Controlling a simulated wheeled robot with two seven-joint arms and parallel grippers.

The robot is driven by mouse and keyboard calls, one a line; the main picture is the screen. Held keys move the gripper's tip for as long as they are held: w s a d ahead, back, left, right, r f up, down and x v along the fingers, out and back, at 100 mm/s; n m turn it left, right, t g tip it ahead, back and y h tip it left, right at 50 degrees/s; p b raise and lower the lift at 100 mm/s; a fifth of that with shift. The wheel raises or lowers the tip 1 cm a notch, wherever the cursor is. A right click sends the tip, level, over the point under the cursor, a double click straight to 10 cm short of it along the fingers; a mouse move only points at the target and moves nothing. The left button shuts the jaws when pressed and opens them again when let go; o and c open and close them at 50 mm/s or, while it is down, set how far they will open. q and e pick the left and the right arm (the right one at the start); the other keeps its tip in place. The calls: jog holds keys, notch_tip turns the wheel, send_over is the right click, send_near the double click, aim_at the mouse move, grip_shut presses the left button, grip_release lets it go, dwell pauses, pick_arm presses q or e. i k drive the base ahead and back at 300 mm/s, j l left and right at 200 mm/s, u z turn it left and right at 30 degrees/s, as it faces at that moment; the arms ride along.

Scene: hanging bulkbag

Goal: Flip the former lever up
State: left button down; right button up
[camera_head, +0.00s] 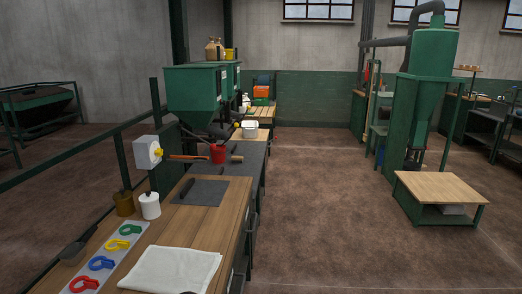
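No part that I can surely identify as the former lever shows in the head view.
A long wooden workbench (222,205) runs away from me, with a white cloth (170,268), coloured ring tools on a grey strip and a white jar (150,206). Green hoppers (192,92) stand behind. A low wooden-topped platform (442,192) stands right. Brown floor between is clear.

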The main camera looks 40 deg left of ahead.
aim_at(181, 126)
jog(key=i+l+u, duration=0.2)
jog(key=i, duration=0.35)
jog(key=i+l+u, duration=0.15)
jog(key=i+l, duration=0.2)
jog(key=i, duration=0.15)
jog(key=i+j+u, duration=0.15)
jog(key=i+u, duration=0.65)
jog(key=i, duration=0.2)
jog(key=i+l+u, duration=0.2)
jog(key=i+u, duration=0.25)
jog(key=i+j+u, duration=0.1)
jog(key=i+u, duration=0.35)
jog(key=i+l+u, duration=0.1)
jog(key=i+u, duration=0.35)
jog(key=i, duration=0.2)
